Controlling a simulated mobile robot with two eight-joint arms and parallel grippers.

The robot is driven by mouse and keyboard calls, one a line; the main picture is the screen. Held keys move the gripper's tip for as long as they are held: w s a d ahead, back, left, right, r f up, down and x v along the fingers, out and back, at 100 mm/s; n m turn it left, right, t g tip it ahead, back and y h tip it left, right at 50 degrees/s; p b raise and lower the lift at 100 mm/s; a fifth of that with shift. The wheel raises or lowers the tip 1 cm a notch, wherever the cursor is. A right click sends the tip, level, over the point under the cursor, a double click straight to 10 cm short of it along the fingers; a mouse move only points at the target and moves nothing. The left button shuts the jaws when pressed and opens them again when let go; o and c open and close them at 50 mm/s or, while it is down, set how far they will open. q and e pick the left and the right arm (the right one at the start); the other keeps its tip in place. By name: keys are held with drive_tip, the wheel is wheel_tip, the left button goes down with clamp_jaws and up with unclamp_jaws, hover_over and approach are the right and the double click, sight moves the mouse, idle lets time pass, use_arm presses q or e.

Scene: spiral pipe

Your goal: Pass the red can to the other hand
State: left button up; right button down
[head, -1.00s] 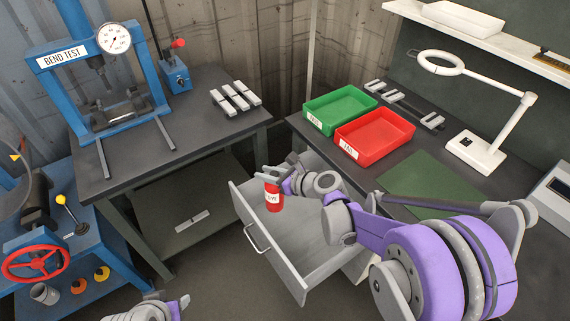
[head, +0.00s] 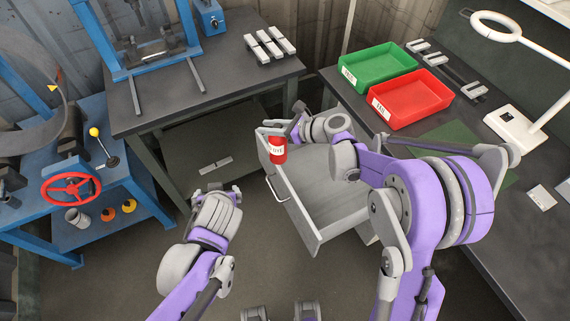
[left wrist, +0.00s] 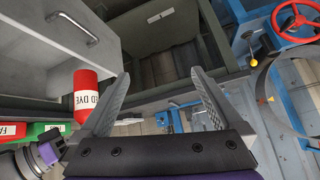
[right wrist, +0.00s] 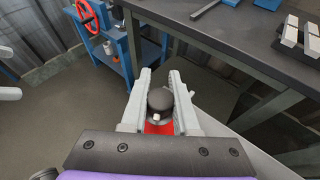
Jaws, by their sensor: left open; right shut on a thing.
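The red can (head: 278,150) has a white label reading "RED DYE" in the left wrist view (left wrist: 86,98). My right gripper (head: 297,112) is shut on its dark top and holds it upright by the open drawer's front corner. In the right wrist view the can's dark cap (right wrist: 160,100) sits between the fingers (right wrist: 159,110), with some red below it. My left gripper (head: 222,190) is open and empty, to the left of the can and lower in the head view. In the left wrist view its two fingers (left wrist: 162,100) are spread, with the can outside them on the left.
The open grey drawer (head: 318,205) juts out under the right bench. A green tray (head: 376,66) and a red tray (head: 410,98) stand on that bench. A dark table (head: 225,80) is behind, and a blue stand with a red wheel (head: 72,188) is at left.

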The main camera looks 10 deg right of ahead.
use_arm(q)
drive_tip(key=w+d+t, duration=0.3)
drive_tip(key=w+d, duration=0.2)
drive_tip(key=d, duration=0.4)
drive_tip(key=t+h, duration=0.2)
approach(282, 149)
drive_tip(key=x, duration=1.2)
drive_tip(key=shift+w+f, duration=0.1)
drive_tip(key=shift+w, duration=0.25)
drive_tip(key=shift+d, duration=0.1)
drive_tip(key=c, duration=1.6)
use_arm(e)
drive_tip(key=shift+a, duration=0.1)
drive_tip(key=c, duration=0.6)
unclamp_jaws()
